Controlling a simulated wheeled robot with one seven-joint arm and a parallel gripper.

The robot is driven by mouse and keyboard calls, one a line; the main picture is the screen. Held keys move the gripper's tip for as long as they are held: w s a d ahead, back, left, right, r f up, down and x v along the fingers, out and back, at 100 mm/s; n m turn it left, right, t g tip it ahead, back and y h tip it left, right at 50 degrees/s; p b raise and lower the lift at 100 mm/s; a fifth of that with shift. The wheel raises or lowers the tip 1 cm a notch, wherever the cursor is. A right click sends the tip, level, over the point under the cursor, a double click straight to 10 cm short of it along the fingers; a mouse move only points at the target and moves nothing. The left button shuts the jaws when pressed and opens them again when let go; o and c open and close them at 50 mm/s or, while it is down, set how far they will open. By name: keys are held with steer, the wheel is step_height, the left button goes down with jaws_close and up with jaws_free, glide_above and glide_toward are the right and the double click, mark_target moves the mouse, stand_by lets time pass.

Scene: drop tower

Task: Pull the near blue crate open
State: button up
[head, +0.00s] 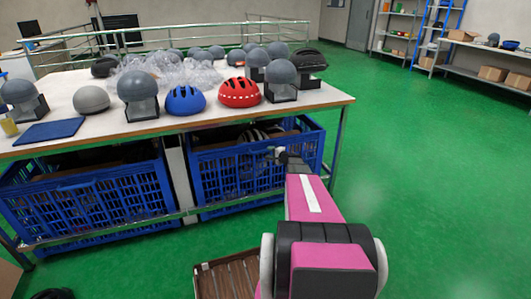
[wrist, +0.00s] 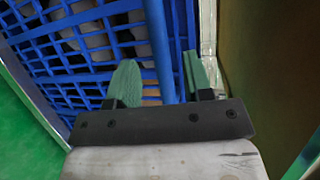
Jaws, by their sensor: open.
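Two blue slatted crates sit side by side under the table: a left crate (head: 90,207) and a right crate (head: 235,178). My gripper (head: 279,154) is at the upper front of the right crate, with its fingers small in the head view. In the wrist view my gripper (wrist: 158,60) is open, its two green fingers apart. A blue bar of the crate (wrist: 160,50) shows between them; I cannot tell whether either finger touches it. Rounded grey things (wrist: 92,35) show behind the crate's lattice.
The table (head: 225,122) above the crates carries several helmets, grey head forms and clear plastic wrap. A table leg (head: 337,145) stands right of the right crate. A brown slatted box (head: 230,277) lies on the floor below my arm. Green floor (head: 430,180) is clear to the right.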

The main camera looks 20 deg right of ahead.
mark_target(267, 151)
steer(key=x, duration=0.4)
steer(key=shift+w+a+f, duration=0.1)
steer(key=shift+w+a, duration=0.05)
steer(key=shift+w, duration=0.2)
